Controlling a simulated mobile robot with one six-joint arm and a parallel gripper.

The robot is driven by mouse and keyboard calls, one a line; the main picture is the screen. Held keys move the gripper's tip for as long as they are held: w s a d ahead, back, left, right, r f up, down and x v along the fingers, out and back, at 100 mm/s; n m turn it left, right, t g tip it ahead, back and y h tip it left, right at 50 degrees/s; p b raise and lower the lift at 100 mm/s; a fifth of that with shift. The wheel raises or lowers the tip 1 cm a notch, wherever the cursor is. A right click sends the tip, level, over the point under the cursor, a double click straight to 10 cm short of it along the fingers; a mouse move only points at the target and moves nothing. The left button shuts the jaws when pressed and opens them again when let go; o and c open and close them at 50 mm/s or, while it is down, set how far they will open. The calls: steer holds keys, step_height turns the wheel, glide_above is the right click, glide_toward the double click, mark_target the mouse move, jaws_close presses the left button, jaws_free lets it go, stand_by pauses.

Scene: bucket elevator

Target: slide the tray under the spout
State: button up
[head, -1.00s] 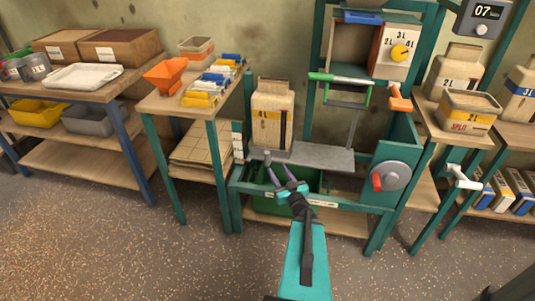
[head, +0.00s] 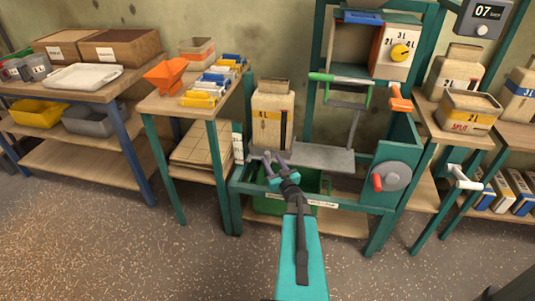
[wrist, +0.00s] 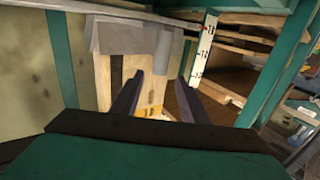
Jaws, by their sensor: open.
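The grey tray (head: 320,158) is a flat plate low in the green frame. A pale container marked 4L (head: 272,115) stands upright on its left part. In the wrist view, the tray's grey edge (wrist: 110,32) crosses above the container's pale face (wrist: 128,72), with a short grey tab (wrist: 163,45) on it. A grey piece that looks like the spout (head: 345,104) is above the tray's right part. My gripper (head: 274,156) is open at the tray's front left edge, below the container. Its fingers (wrist: 156,95) have a gap between them; contact cannot be told.
A green bin (head: 270,204) sits below the tray. A grey wheel with a red handle (head: 391,176) is on the frame's right. A green-handled lever (head: 338,79) is above. A side table (head: 165,104) with an orange funnel (head: 167,75) stands left. The floor in front is clear.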

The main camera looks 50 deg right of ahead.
mark_target(268, 155)
steer(key=shift+x, duration=3.2)
